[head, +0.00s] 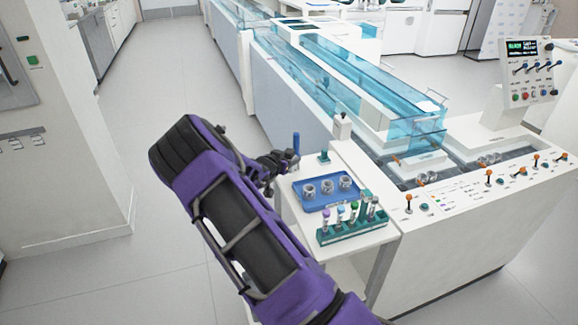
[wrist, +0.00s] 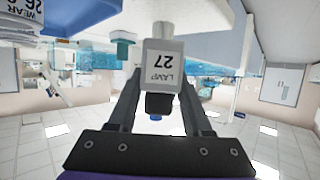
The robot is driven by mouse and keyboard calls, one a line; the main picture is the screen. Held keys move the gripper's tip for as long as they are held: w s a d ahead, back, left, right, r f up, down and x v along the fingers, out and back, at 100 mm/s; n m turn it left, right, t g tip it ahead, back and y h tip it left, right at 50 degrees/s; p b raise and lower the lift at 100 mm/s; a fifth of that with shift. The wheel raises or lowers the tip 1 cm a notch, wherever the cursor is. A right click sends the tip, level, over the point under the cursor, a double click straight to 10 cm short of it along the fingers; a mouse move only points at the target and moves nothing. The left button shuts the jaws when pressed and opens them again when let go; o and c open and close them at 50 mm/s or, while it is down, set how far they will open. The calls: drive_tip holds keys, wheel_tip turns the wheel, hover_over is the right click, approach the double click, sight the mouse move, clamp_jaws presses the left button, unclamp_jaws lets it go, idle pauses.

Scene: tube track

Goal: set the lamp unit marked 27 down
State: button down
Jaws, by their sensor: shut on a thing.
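The lamp unit marked 27 (wrist: 164,62) is a pale block with a dark lower part, held between the two fingers of my gripper (wrist: 160,95) in the wrist view. Its label reads upside down there. In the head view my gripper (head: 282,162) is at the left edge of the white side table (head: 345,243), left of the blue tray (head: 312,205). I cannot make out the lamp unit there. Whether it touches any surface cannot be told.
The blue tray holds 3 metal rings. A green rack (head: 352,231) with several capped tubes stands in front. A small teal piece (head: 324,157) stands behind the tray. A blue transparent track (head: 360,85) runs behind. A control panel (head: 527,72) stands at right.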

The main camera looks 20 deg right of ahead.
wheel_tip(320, 180, up, 6)
drive_tip(key=shift+r+p, duration=0.1)
drive_tip(key=shift+p, duration=0.3)
drive_tip(key=shift+s+a+r, duration=0.1)
drive_tip(key=shift+s+r, duration=0.15)
drive_tip(key=shift+r, duration=0.15)
drive_tip(key=s+a+r+n+t+y, duration=0.1)
drive_tip(key=s+a+r+n+y, duration=0.1)
drive_tip(key=s+a+r, duration=0.3)
drive_tip(key=s+a+r+n+t+y, duration=0.2)
drive_tip(key=s+a+r, duration=0.3)
drive_tip(key=s, duration=0.8)
drive_tip(key=a+n+y, duration=0.1)
drive_tip(key=a, duration=0.2)
drive_tip(key=shift+s+a+n+y, duration=0.3)
drive_tip(key=shift+s+a, duration=0.05)
drive_tip(key=shift+s, duration=0.05)
drive_tip(key=shift+s, duration=0.1)
